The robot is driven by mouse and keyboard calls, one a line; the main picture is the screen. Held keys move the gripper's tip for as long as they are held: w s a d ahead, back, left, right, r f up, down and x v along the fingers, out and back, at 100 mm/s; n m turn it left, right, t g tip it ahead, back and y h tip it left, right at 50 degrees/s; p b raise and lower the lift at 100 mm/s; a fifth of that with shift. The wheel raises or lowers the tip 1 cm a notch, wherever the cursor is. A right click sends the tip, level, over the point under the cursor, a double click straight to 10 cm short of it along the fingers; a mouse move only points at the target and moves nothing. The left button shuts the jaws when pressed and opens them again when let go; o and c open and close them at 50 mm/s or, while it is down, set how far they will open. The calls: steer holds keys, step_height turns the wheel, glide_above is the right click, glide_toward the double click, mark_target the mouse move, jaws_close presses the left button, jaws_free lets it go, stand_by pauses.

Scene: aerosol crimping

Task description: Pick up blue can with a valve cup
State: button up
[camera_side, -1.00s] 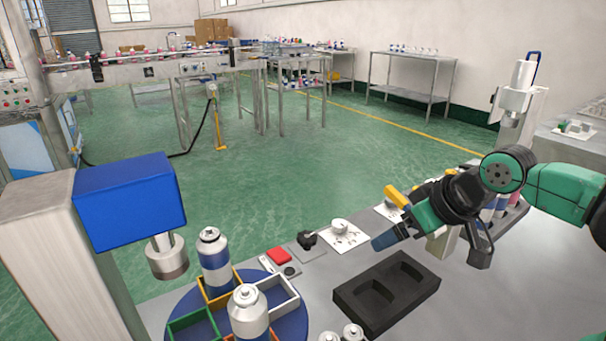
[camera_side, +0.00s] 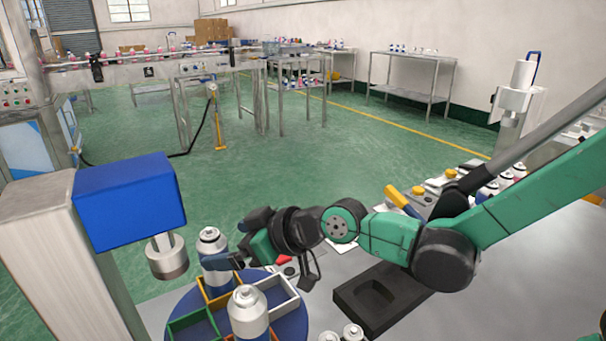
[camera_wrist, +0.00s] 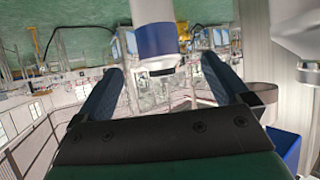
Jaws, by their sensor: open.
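A white can with a blue band and a valve cup on top (camera_side: 212,244) stands upright on the round blue turntable (camera_side: 295,328), in a divided section. My gripper (camera_side: 226,262) reaches in from the right at the can's body, and a finger hides part of it in the side view. In the wrist view, which is turned upside down, the can (camera_wrist: 156,42) sits between the lines of my two dark fingers (camera_wrist: 160,72), just beyond or at their tips. The fingers are spread apart. I cannot tell whether they touch the can.
A second can (camera_side: 249,312) stands on the turntable in front. The crimping head (camera_side: 167,262) under the blue box (camera_side: 130,200) hangs close left of the blue-banded can. A black tray (camera_side: 370,300) lies to the right, with two small cans (camera_side: 352,332) at the front edge.

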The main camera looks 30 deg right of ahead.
mark_target(222, 244)
steer(key=shift+x, duration=2.55)
jaws_close()
